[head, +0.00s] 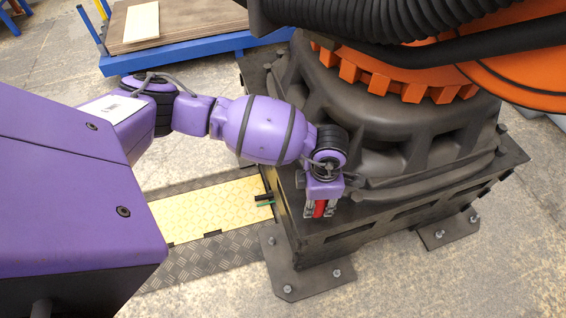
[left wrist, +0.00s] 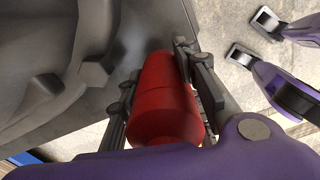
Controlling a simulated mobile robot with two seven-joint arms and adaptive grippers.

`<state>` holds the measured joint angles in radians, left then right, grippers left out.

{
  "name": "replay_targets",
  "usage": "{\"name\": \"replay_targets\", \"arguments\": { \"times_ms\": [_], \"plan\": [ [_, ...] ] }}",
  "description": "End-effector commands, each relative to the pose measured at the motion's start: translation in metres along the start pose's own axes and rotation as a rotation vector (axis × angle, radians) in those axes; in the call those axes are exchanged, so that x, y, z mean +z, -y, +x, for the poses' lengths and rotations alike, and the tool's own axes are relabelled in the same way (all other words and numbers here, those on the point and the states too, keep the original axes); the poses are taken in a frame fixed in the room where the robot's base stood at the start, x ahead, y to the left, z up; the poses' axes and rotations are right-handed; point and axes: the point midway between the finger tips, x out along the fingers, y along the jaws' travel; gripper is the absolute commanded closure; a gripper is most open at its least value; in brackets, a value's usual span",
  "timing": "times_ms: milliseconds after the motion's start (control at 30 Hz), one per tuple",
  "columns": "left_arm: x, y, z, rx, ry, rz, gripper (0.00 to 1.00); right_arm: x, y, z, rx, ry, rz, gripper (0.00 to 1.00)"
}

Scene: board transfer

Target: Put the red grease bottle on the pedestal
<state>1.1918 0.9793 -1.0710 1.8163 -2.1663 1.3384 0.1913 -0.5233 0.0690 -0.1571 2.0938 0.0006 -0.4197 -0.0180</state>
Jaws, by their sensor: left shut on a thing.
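The red grease bottle (head: 320,209) is between the fingers of my left gripper (head: 320,211), which is shut on it. In the left wrist view the bottle (left wrist: 165,105) fills the space between the dark fingers. The pedestal (head: 325,245) is the dark, heavy base under the orange machine. The gripper and bottle are at the pedestal's near left corner, in front of its bulky casting. I cannot tell whether the bottle touches the pedestal's top. My right gripper is not seen in the head view.
The orange machine (head: 400,85) and a thick black ribbed hose (head: 370,18) rise above the pedestal. Bolted foot plates (head: 300,280) stick out at floor level. A yellow floor strip (head: 210,212) runs to the left. A blue-framed cart (head: 180,52) with boards stands behind.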

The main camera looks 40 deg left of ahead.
Motion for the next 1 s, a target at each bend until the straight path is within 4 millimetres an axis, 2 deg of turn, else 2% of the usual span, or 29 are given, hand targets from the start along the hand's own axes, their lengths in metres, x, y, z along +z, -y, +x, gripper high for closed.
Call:
{"name": "replay_targets", "arguments": {
  "times_ms": [167,533,567,700,1000],
  "plan": [
    [0.001,0.000,0.025,0.000,0.000,0.001,1.00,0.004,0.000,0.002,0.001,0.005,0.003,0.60],
    [0.002,-0.001,0.030,0.001,0.002,0.002,1.00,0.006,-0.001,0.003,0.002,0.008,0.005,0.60],
    [0.002,0.000,0.030,0.001,0.002,0.002,0.67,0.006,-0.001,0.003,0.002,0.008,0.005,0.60],
    [0.002,-0.001,0.029,0.002,0.002,0.002,0.49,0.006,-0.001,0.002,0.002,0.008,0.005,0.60],
    [0.002,-0.001,0.028,0.002,0.002,0.003,0.49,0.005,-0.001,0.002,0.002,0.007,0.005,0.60]
  ]
}}
